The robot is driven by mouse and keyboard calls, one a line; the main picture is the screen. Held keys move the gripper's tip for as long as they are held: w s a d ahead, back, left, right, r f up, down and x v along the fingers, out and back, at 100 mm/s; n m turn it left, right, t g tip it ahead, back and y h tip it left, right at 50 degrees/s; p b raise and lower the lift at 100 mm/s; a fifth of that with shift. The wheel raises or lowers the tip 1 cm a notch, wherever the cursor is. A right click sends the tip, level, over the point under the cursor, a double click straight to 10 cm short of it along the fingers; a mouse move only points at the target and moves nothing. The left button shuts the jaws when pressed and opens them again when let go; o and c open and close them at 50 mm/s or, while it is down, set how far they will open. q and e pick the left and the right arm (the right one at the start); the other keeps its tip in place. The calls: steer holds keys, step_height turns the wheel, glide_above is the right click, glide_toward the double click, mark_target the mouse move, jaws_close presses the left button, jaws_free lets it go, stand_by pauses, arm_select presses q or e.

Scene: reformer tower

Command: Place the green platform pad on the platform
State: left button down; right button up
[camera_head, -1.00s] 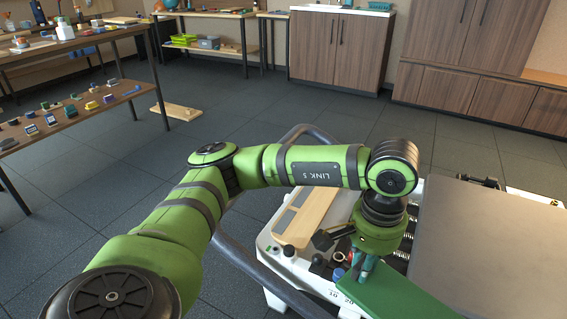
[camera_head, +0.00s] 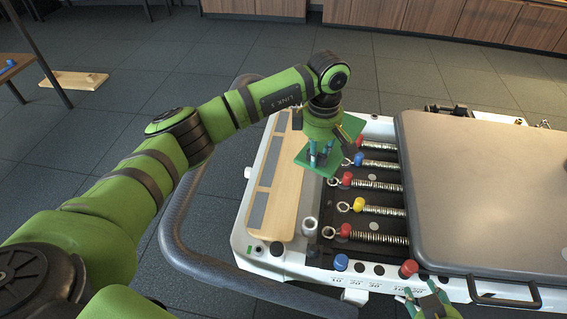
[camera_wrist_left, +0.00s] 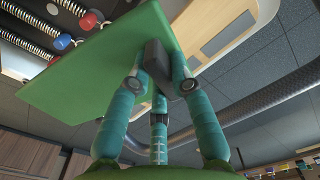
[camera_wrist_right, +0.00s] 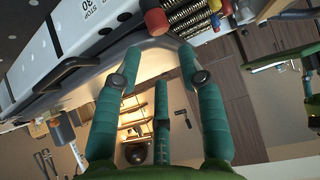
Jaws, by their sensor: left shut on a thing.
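The green platform pad (camera_head: 297,155) is a thin flat panel held above the left part of the reformer. The gap between pad and board cannot be judged. My right gripper (camera_head: 425,303) is open and empty near the reformer's front edge; its spread fingers (camera_wrist_right: 160,70) show in the right wrist view.
Springs with coloured ends (camera_head: 375,210) lie right of the platform. The grey carriage (camera_head: 490,190) fills the right side. A grey curved rail (camera_head: 190,265) runs around the left end. A silver post (camera_head: 310,226) stands beside the board. Another wooden board (camera_head: 74,79) lies on the floor.

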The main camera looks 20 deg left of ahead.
arm_select(q)
steer(key=f+n, duration=0.1)
steer(key=w+f+n, duration=0.1)
steer(key=n, duration=0.1)
steer(key=shift+w+d+f, duration=0.15)
steer(key=shift+w+f, duration=0.1)
steer(key=shift+f, duration=0.15)
steer(key=shift+w+f+n, duration=0.1)
steer(key=shift+f+n, duration=0.25)
steer(key=shift+n, duration=0.15)
steer(key=shift+a+f, duration=0.25)
steer(key=b, duration=0.2)
glide_above(274, 202)
steer(key=f, duration=0.6)
steer(key=shift+w+d+f, duration=0.2)
steer(key=shift+s+a+f, duration=0.1)
steer(key=shift+a, duration=0.1)
step_height(274, 202, down, 4)
steer(key=shift+b, duration=0.45)
arm_select(e)
steer(key=w+a+r+n+t+y, duration=0.1)
steer(key=w+a+r+t+y, duration=0.1)
steer(key=r+t, duration=0.3)
steer(key=w+a+r+t+y, duration=0.2)
steer(key=a+r+t, duration=0.2)
steer(key=r, duration=0.7)
steer(key=shift+w+r+n+t+y, duration=0.2)
steer(key=shift+r+n+t+y, duration=0.1)
steer(key=shift+n+t, duration=0.1)
steer(key=shift+r, duration=0.1)
